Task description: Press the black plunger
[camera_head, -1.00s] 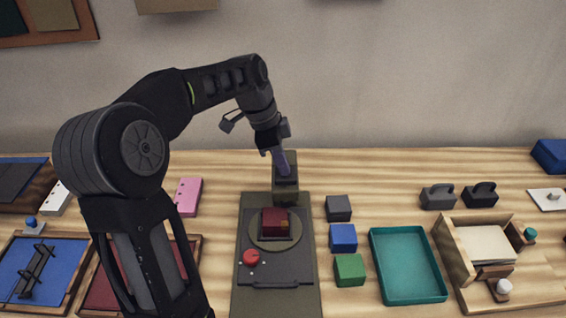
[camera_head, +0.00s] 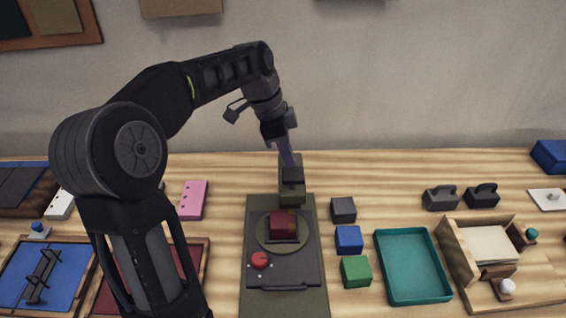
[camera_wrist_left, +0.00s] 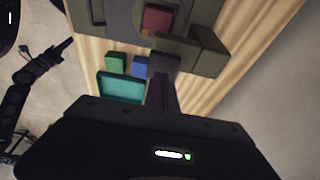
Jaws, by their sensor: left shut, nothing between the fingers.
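My left gripper (camera_head: 289,160) is shut and empty, its fingers pointing down just above the dark top of an olive block at the back of a device. The block (camera_head: 291,190) also shows in the left wrist view (camera_wrist_left: 208,43). A dark piece on the block's top (camera_head: 291,174) is probably the black plunger; the fingers partly cover it, and I cannot tell whether they touch it. In the left wrist view the shut fingers (camera_wrist_left: 162,85) show from above. What seems to be my right gripper (camera_wrist_left: 52,55) is small and dark at the left edge there.
A dark red cube (camera_head: 282,223) sits on the device's round plate, with a red knob (camera_head: 261,260) in front. Dark grey (camera_head: 343,209), blue (camera_head: 349,239) and green (camera_head: 356,270) cubes stand to the right, beside a teal tray (camera_head: 410,264). A pink block (camera_head: 193,198) lies left.

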